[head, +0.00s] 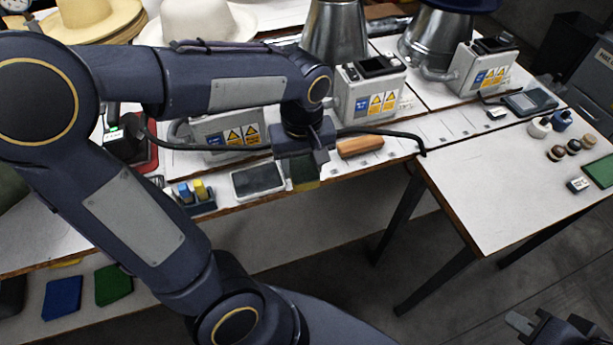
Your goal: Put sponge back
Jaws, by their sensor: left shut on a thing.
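My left gripper (304,168) points down over the front edge of the long white worktable (440,125). It is shut on the sponge (306,186), a small yellow-green block that shows just below the jaws and is mostly hidden by them. I cannot tell whether the sponge touches the table. My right gripper (545,326) is at the bottom right corner, partly cut off, below the right table and away from the sponge; its jaw opening is unclear.
A dark flat pad (258,180) and a bottle caddy (193,197) lie left of the gripper, an orange-brown roll (360,146) right. Control boxes (371,91) and metal hat formers (335,35) stand behind. The right table (500,190) has a clear middle.

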